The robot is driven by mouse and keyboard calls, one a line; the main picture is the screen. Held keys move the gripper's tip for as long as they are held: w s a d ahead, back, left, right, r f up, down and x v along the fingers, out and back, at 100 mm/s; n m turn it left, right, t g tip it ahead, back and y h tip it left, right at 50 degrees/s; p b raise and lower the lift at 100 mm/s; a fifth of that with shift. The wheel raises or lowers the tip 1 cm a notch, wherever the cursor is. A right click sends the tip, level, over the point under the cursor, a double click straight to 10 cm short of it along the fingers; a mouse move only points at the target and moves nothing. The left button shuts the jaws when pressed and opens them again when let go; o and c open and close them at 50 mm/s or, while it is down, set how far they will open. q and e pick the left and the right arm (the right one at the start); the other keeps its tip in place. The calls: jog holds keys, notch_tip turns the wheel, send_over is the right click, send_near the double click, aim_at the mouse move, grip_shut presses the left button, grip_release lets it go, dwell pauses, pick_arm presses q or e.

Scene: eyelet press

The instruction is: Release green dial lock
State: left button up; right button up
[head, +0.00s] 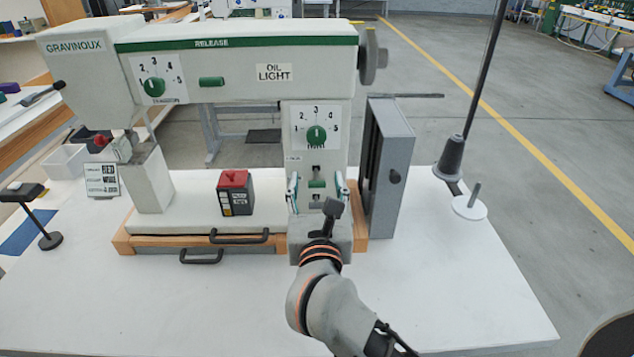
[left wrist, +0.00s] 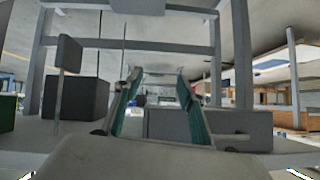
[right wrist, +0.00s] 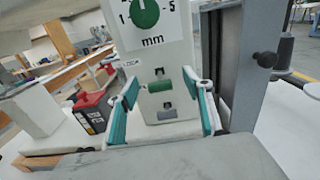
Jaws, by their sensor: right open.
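The press post carries a dial (head: 316,135) with a green knob, which also shows in the right wrist view (right wrist: 145,13). Below it, a small green lock lever (head: 316,184) sits in a slot next to a small label; in the right wrist view the lever (right wrist: 159,85) lies across the slot. My right gripper (head: 317,194) is open in front of the post, its two teal-padded fingers on either side of the lever, apart from it. My left gripper (left wrist: 157,82) shows only in the left wrist view, open and empty, facing away into the room.
A red-topped dark box (head: 235,193) stands left of the post on the press base. A grey cabinet (head: 392,160) stands close on the right. Black drawer handles (head: 239,237) stick out in front. The white table front (head: 180,310) is clear.

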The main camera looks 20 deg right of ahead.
pick_arm(q)
jog(key=shift+d+r, duration=0.1)
pick_arm(e)
jog(key=shift+w, duration=0.2)
jog(key=c, duration=1.1)
jog(key=f+t+b, duration=0.1)
jog(key=b, duration=0.3)
jog(key=shift+d+f, duration=0.1)
jog(key=shift+f, duration=0.2)
jog(key=shift+w+f+t+h+b, duration=0.15)
jog(key=shift+t+h+b, duration=0.25)
jog(key=shift+b, duration=0.8)
jog(key=shift+t+b, duration=0.4)
jog(key=shift+b, duration=0.1)
jog(key=shift+r, duration=0.4)
jog(key=o, duration=1.1)
pick_arm(q)
jog(key=f, duration=0.3)
jog(key=shift+w+f+m, duration=0.3)
jog(key=shift+w+f, duration=0.1)
jog(key=shift+s+a, duration=0.1)
jog(key=shift+a, duration=0.1)
pick_arm(e)
jog(key=shift+f, duration=0.1)
